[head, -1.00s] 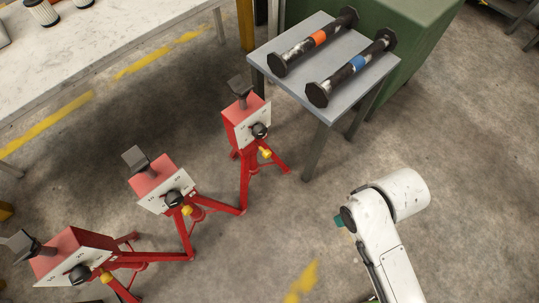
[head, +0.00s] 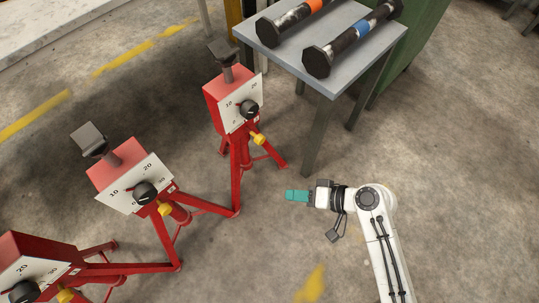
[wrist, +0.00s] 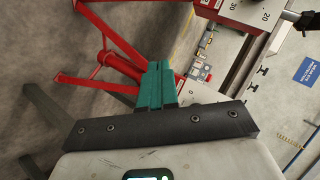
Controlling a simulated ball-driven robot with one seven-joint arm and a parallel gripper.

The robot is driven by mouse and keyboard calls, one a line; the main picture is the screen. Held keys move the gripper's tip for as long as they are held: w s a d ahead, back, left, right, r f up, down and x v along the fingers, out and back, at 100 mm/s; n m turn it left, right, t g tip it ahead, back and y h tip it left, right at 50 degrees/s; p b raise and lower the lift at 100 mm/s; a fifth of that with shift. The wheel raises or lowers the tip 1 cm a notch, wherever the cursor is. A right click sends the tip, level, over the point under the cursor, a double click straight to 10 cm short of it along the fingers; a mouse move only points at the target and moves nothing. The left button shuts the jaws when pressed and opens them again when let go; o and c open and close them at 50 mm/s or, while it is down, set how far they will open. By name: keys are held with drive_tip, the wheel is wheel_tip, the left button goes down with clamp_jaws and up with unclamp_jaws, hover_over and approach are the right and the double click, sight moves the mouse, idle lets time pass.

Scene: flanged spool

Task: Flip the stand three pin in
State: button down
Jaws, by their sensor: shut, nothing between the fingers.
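Three red stands stand in a row in the head view: one by the table (head: 223,104), a middle one (head: 112,172) and a near one at the lower left, cut by the edge (head: 24,250). No number on them reads as three. Each has a dial plate with a black knob and a yellow pin, seen on the table-side stand (head: 258,139), the middle one (head: 165,209) and the near one (head: 66,296). My gripper (head: 290,196) is shut and empty, apart from the stands, right of the table-side stand's legs. Its teal fingers (wrist: 157,72) are together in the wrist view, where red stand legs (wrist: 110,58) show beyond.
A grey table (head: 345,75) with two dark rollers, orange-banded (head: 292,20) and blue-banded (head: 345,45), stands behind and right of the table-side stand. A green cabinet (head: 415,50) is behind it. Bare floor (head: 460,170) lies to the right.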

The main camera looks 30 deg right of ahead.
sight(263, 141)
drive_tip(key=w+d+f+m+t+h+b, duration=0.2)
drive_tip(key=w+d+f+m+t+b, duration=0.4)
drive_tip(key=d+f+m+t+b, duration=0.1)
drive_tip(key=m+t+b, duration=0.1)
drive_tip(key=m+b, duration=0.1)
drive_tip(key=b, duration=0.1)
drive_tip(key=shift+w+m+t+h, duration=0.3)
drive_tip(key=shift+w+t, duration=0.05)
drive_tip(key=shift+t, duration=0.05)
drive_tip(key=shift+f, duration=0.1)
drive_tip(key=b+x, duration=0.1)
drive_tip(key=x, duration=1.3)
drive_tip(key=shift+a+f+b, duration=0.1)
drive_tip(key=shift+b, duration=0.2)
drive_tip(key=b+x, duration=0.1)
drive_tip(key=x, duration=0.2)
drive_tip(key=shift+w, duration=0.25)
drive_tip(key=shift+s, duration=0.1)
